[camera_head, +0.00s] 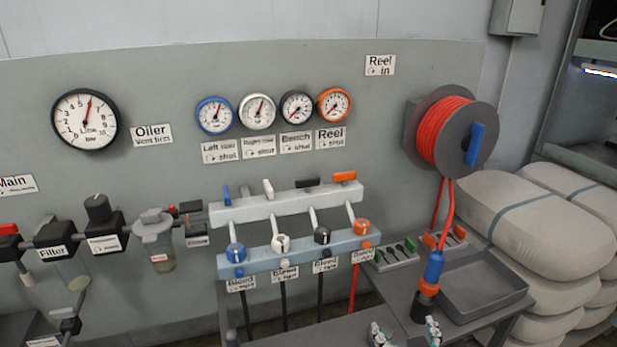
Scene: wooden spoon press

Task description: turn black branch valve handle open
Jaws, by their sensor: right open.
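The black branch valve handle (307,182) sits on the pale upper manifold bar (280,203), third from the left. It lies roughly level, along the bar, like the orange handle (345,177) to its right. The blue handle (226,195) and the white handle (268,188) to its left point more up and down. A black knob (322,235) is on the light blue lower bar below. My right gripper (406,333) shows only its two fingertips at the bottom edge, spread apart and empty. It is below and right of the black handle, well away from it. My left gripper is not in view.
A grey tray (483,287) and an orange-and-blue hose fitting (432,272) stand near my right gripper. An orange hose reel (450,132) is on the wall. Stacked sacks (535,220) fill the right. Gauges (297,107) hang above the handles.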

